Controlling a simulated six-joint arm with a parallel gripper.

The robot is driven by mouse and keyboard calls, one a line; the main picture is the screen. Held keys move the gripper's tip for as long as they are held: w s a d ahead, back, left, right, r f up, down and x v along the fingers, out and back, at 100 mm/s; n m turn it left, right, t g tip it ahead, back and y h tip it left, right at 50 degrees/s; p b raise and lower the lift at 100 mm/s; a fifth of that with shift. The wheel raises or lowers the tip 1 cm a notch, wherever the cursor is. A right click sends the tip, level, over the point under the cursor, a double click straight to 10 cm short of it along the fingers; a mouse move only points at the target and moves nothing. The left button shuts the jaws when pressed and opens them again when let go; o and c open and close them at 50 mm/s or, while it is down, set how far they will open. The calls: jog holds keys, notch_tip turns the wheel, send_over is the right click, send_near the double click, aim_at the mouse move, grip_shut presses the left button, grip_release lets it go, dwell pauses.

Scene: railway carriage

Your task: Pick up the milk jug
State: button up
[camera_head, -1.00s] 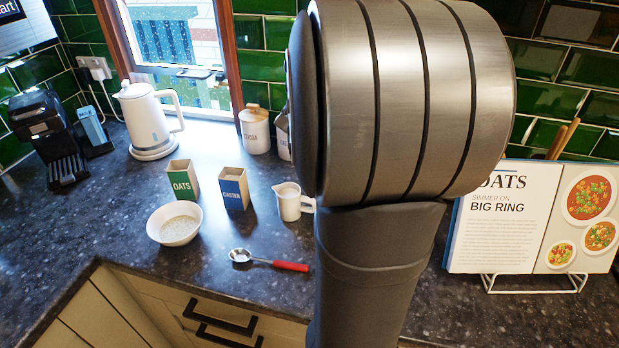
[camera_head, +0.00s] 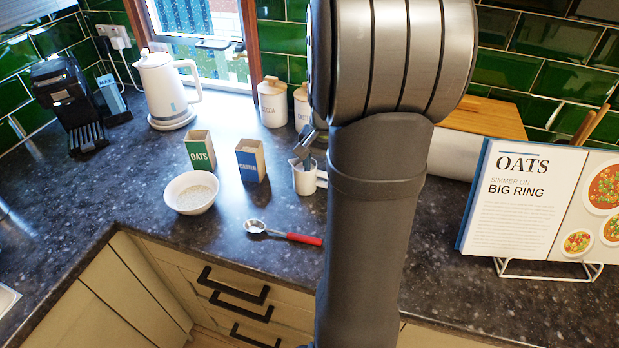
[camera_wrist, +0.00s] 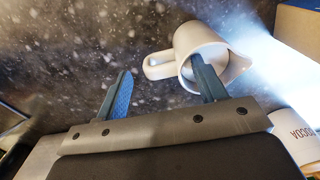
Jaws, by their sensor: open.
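The white milk jug (camera_head: 303,182) stands upright on the dark speckled counter, just left of my arm. In the wrist view the jug (camera_wrist: 186,38) shows its open mouth, its spout and its loop handle. My gripper (camera_head: 306,158) is directly above the jug, partly hidden by the arm. In the wrist view my gripper (camera_wrist: 160,72) is open. One finger reaches over or into the jug's mouth, and the other is outside, beyond the handle. The handle and near wall lie between the fingers. I cannot tell whether either finger touches.
Left of the jug stand a blue carton (camera_head: 250,160), a green oats carton (camera_head: 200,151) and a bowl of oats (camera_head: 190,207). A red-handled spoon (camera_head: 284,235) lies in front. Canisters (camera_head: 272,104) and a kettle (camera_head: 168,92) stand behind. A recipe book (camera_head: 515,200) is at right.

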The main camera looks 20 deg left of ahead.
notch_tip(320, 180, down, 4)
jog(key=shift+w+f, duration=0.1)
jog(key=shift+w, duration=0.05)
jog(key=c, duration=1.4)
jog(key=shift+r, duration=0.2)
jog(key=shift+r, duration=0.25)
jog(key=r, duration=0.4)
jog(key=shift+d, duration=0.35)
jog(key=shift+s+d+r, duration=0.35)
jog(key=shift+d+r, duration=1.45)
jog(key=shift+r, duration=0.25)
jog(key=shift+s+d+r, duration=0.4)
jog(key=shift+d+r, duration=1.4)
jog(key=shift+r, duration=0.25)
jog(key=shift+s+d+r, duration=0.35)
jog(key=shift+d+r, duration=1.45)
jog(key=shift+r, duration=0.25)
